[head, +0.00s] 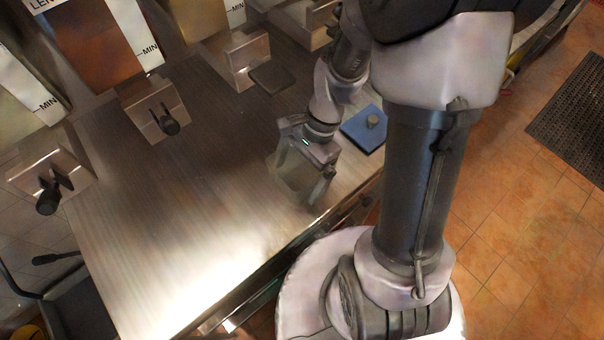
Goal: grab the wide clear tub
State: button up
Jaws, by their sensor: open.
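A wide clear tub (300,183) stands on the steel counter near its right edge. It is see-through and hard to make out against the metal. My gripper (304,172) is right over it, pointing down, with its fingers apart. One finger is at the tub's left side and the other at its right. I cannot tell whether the fingers touch the tub. The gripper body hides part of the tub's top.
Several dispensers with taps, such as one tap (168,122), line the back of the steel counter (150,235). The counter's middle and left are clear. Tiled floor lies right.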

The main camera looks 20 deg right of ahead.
jog(key=shift+f, duration=0.2)
dwell(0.4)
jog(key=c, duration=1.1)
